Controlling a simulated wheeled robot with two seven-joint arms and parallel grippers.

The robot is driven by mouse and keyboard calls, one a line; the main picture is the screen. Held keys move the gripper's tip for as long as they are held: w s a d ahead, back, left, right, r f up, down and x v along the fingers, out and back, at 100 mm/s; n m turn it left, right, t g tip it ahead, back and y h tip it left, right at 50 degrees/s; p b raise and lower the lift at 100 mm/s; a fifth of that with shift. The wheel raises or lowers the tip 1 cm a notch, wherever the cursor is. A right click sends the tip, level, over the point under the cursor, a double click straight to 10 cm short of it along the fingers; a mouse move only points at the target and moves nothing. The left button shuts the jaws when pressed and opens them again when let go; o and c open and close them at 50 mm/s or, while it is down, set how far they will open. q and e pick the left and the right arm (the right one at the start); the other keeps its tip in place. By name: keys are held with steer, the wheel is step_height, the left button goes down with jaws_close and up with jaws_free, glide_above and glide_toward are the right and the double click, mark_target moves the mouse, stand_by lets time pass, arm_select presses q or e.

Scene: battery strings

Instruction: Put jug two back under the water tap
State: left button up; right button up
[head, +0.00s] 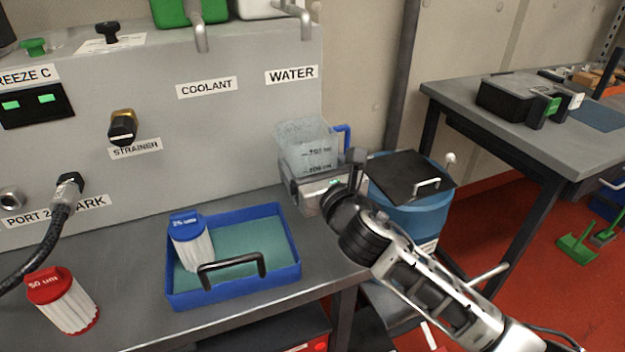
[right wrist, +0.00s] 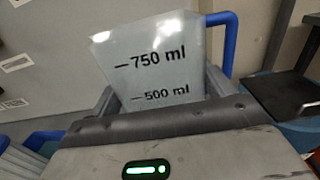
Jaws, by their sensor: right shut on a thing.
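A clear jug (head: 307,144) with black volume marks and a blue handle (head: 343,138) is held upright in front of the grey panel, to the right of the blue tray. My right gripper (head: 318,174) is shut on it, with a finger on each side of its body. In the right wrist view the jug (right wrist: 150,62) shows its 750 ml and 500 ml marks between the fingers; its lower part is hidden. The water tap (head: 305,24), beside the WATER label, is above the jug in the picture. I cannot tell whether the jug's base touches anything. My left gripper is out of view.
A blue tray (head: 232,292) with a blue-capped strainer (head: 190,240) stands on the grey bench. A red-capped strainer (head: 62,300) stands at the left. A blue bin (head: 412,215) with a black lid is close right of my right gripper. The coolant tap (head: 201,38) is left of the water tap.

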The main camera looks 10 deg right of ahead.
step_height(320, 180, down, 3)
steer(key=shift+r+b, duration=0.1)
steer(key=shift+b, duration=0.2)
